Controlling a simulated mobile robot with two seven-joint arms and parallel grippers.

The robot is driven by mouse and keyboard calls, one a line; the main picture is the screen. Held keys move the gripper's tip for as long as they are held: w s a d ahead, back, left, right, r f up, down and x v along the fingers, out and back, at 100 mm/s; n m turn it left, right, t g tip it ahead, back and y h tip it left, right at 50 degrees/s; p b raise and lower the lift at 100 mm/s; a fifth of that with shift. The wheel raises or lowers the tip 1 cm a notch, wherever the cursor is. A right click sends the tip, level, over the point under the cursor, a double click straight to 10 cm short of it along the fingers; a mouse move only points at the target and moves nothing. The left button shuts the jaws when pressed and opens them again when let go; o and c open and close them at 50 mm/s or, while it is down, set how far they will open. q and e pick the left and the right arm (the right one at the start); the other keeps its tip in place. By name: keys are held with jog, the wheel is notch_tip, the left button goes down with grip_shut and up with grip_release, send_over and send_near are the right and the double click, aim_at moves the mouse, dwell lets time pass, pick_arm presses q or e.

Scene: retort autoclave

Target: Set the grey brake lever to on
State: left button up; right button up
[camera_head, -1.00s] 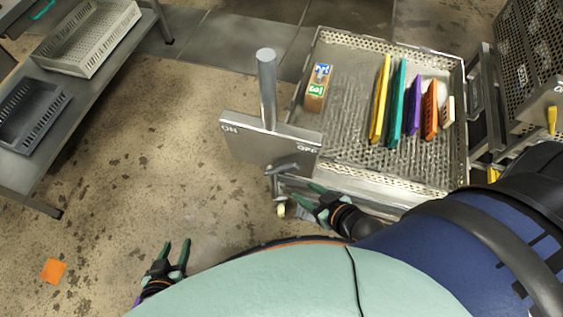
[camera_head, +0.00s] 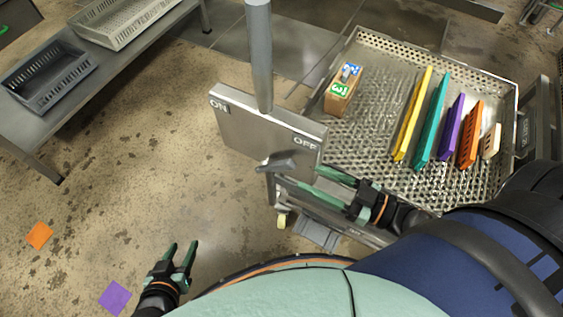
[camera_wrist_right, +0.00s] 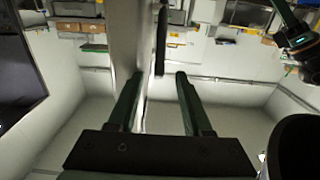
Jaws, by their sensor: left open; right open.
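The grey brake lever (camera_head: 281,162) stands out from the front of a grey plate (camera_head: 240,125) marked ON at its left and OFF at its right. The lever is at the lower right of the plate, near the OFF end. My right gripper (camera_head: 308,178) is open just right of the lever, its fingers pointing left towards it; no contact is clear. In the right wrist view, my open fingers (camera_wrist_right: 160,76) have a dark upright bar, possibly the lever, ahead between them. My left gripper (camera_head: 182,244) is open and empty above the floor at lower left.
A grey post (camera_head: 260,55) rises behind the plate. A perforated tray (camera_head: 385,45) to the right holds a small box (camera_head: 342,92) and several coloured upright pieces. A shelf with baskets (camera_head: 48,78) stands at upper left. The floor between is open, with orange and purple squares.

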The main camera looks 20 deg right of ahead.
aim_at(281, 161)
jog(key=x, duration=0.8)
jog(key=shift+b, duration=0.4)
grip_shut()
dwell(1.0)
